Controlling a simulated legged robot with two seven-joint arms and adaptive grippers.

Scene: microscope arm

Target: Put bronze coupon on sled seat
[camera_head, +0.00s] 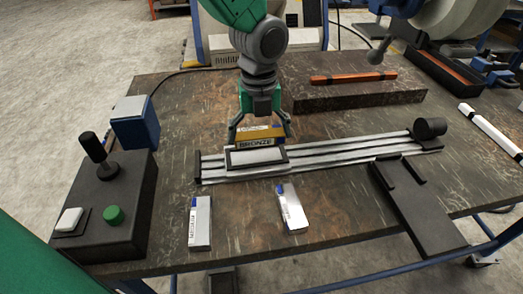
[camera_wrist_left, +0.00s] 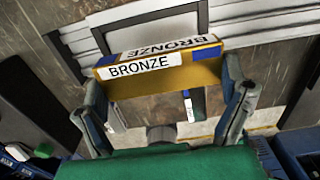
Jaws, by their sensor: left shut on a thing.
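The bronze coupon (camera_head: 262,133) is a gold-brown bar with white BRONZE labels and a blue patch. My left gripper (camera_head: 261,135) has one finger at each end of it and is shut on it. The same coupon (camera_wrist_left: 205,75) spans between the fingers in the left wrist view. The sled seat (camera_head: 257,157), a black frame around a pale plate, sits on the silver rail just in front of the coupon in the head view. It partly shows in the left wrist view (camera_wrist_left: 150,32). Whether coupon and frame touch, I cannot tell. My right gripper is not in view.
Two silvery labelled coupons lie on the near table, one left (camera_head: 200,229) and one right (camera_head: 293,209). A control box (camera_head: 112,222) with a joystick stands left. A stone block (camera_head: 350,92) carries an orange bar. A black plate (camera_head: 425,215) lies right of the rail.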

